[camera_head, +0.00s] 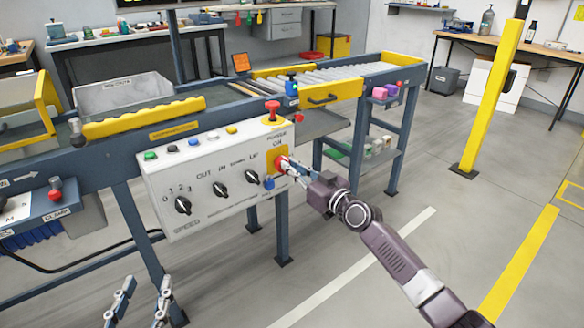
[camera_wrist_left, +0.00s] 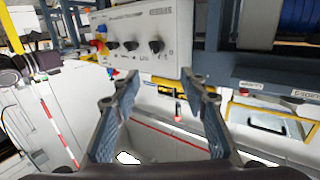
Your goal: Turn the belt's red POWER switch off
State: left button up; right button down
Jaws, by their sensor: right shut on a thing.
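The red POWER switch (camera_head: 281,161) sits on a yellow plate at the right end of the white control panel (camera_head: 212,208), below the lettering "POWER ON". My right gripper (camera_head: 289,167) is shut on the switch and hides part of it, so its exact turn position is unclear. My left gripper (camera_head: 142,298) is open and empty at the bottom left, below and apart from the panel. In the left wrist view its two fingers stand wide apart (camera_wrist_left: 157,100), with the panel (camera_wrist_left: 168,25) beyond them.
Black knobs (camera_head: 183,205) and small coloured buttons (camera_head: 151,155) are on the panel. A red mushroom button (camera_head: 272,108) stands above the switch, and a blue part (camera_head: 268,183) is just below it. A yellow post (camera_head: 492,95) stands at right. The floor in front is clear.

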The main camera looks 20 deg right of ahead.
pick_arm(q)
jog(key=shift+r, duration=0.1)
notch_tip(320, 180, up, 4)
jog(key=t, duration=0.2)
notch_tip(320, 180, down, 10)
jog(key=s+a+g+y+p, duration=0.1)
jog(key=g, duration=0.3)
jog(key=shift+s+r+g, duration=0.15)
jog(key=shift+r+g, duration=0.05)
jog(key=shift+g, duration=0.2)
pick_arm(e)
jog(key=shift+w+d+f+m, duration=0.1)
jog(key=shift+d+f+m, duration=0.15)
jog(key=shift+m, duration=2.8)
jog(key=shift+w+d+f+m, duration=0.15)
jog(key=shift+f+m, duration=0.1)
jog(key=shift+m, duration=2.75)
jog(key=shift+s+d+f+m, duration=0.1)
jog(key=shift+d+f+m, duration=0.15)
jog(key=shift+m, duration=2.8)
jog(key=c, duration=2)
grip_release()
